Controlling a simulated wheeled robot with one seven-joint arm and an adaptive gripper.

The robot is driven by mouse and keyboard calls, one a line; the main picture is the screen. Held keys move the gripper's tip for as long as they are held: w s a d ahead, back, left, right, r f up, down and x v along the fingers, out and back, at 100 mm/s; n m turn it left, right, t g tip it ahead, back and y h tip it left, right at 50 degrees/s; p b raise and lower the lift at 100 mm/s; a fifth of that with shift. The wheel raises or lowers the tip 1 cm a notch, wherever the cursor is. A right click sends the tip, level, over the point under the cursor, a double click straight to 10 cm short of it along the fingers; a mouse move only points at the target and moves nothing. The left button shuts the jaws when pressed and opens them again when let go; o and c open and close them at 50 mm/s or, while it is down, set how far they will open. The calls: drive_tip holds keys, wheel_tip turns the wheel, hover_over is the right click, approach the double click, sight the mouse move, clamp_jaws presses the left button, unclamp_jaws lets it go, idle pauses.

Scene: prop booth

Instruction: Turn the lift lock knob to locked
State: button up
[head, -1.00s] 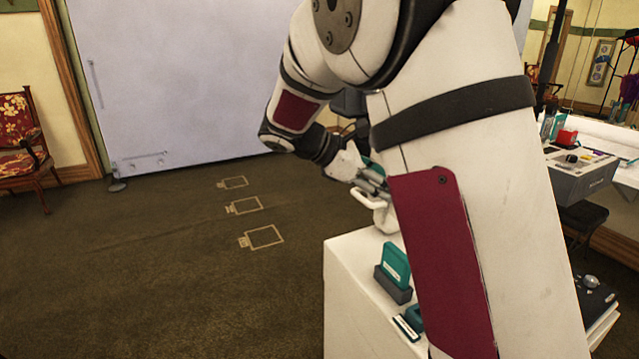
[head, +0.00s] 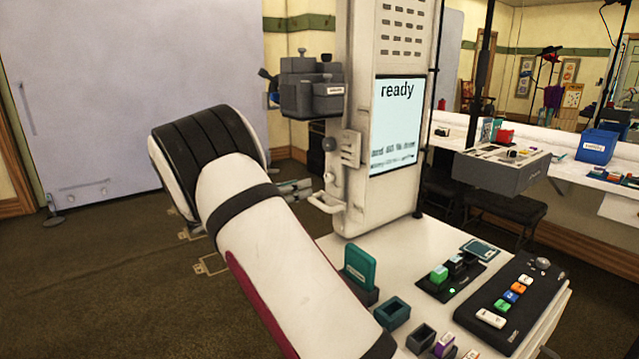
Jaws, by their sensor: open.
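A white column (head: 380,30) with a lit screen (head: 398,120) reading "ready" stands on the white cabinet. A round grey knob (head: 329,144) sits on the column's left side, beside a pale bracket plate (head: 351,150). It may be the lift lock knob; no label on it is readable, and its turn position cannot be told. A white loop handle (head: 326,204) sticks out below it. My gripper (head: 302,188) is open, just left of the column, below the knob and close to the handle. My arm hides most of the gripper. Whether it touches anything cannot be told.
A dark grey block assembly (head: 311,90) juts out from the column above the knob. On the cabinet top (head: 345,250) are a teal card in a holder (head: 360,266), small bins (head: 392,314) and a black button panel (head: 510,300). Open carpet (head: 80,290) lies left.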

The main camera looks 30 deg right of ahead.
sight(326, 179)
drive_tip(key=d, duration=0.5)
drive_tip(key=d+b, duration=0.1)
drive_tip(key=d, duration=0.2)
drive_tip(key=shift+w+d, duration=0.15)
drive_tip(key=shift+w, duration=0.15)
clamp_jaws()
